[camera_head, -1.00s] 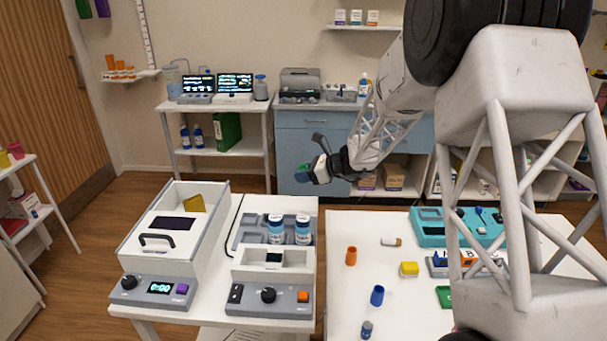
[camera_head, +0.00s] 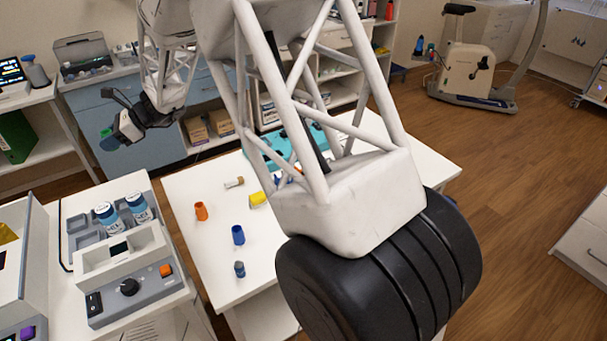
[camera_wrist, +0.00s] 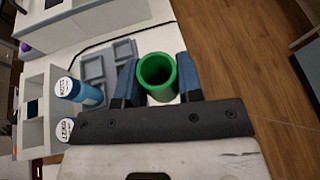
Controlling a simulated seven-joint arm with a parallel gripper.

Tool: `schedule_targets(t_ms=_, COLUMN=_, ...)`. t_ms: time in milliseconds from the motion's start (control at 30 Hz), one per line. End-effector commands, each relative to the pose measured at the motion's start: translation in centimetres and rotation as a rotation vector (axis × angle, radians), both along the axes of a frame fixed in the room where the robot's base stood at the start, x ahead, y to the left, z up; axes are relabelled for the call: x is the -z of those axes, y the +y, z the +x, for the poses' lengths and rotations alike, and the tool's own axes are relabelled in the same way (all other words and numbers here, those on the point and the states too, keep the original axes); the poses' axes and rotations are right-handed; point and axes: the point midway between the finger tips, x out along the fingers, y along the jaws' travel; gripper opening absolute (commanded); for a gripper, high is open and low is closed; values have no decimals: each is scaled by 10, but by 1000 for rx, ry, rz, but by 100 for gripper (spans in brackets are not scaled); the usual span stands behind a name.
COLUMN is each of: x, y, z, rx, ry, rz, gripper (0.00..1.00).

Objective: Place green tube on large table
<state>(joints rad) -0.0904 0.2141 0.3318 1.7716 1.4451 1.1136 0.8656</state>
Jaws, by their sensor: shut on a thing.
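My gripper (camera_head: 112,138) is shut on the green tube (camera_wrist: 157,72), its two blue fingers (camera_wrist: 187,78) on either side. In the wrist view the tube's round open end faces the camera. In the head view only a little green of the tube (camera_head: 106,132) shows at the fingertips. The gripper is in the air at the upper left, in front of the blue cabinets. A white table (camera_head: 210,258), the larger clear surface in view, is to the right of the gripper; my arm covers part of it.
On that table are an orange cup (camera_head: 201,211), a blue cup (camera_head: 238,234), a small blue-grey vial (camera_head: 239,269), a yellow block (camera_head: 257,199) and a teal tray (camera_head: 255,150). The table's front left is clear. A device with blue-white bottles (camera_head: 138,207) stands on the left table.

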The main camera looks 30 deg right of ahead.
Motion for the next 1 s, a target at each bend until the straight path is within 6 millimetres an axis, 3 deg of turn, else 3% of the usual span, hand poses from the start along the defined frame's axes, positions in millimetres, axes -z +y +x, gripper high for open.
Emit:
schedule_targets(t_ms=267, x=5, y=3, z=-69, rx=-242, ry=3, rz=0, gripper=11)
schedule_targets(t_ms=467, x=12, y=-5, z=-140, rx=-525, ry=4, rz=0, gripper=11)
schedule_targets(t_ms=700, x=20, y=-24, z=-211, rx=-859, ry=6, rz=1, gripper=11)
schedule_targets(t_ms=1000, x=27, y=-53, z=-278, rx=-1239, ry=7, rz=-2, gripper=11)
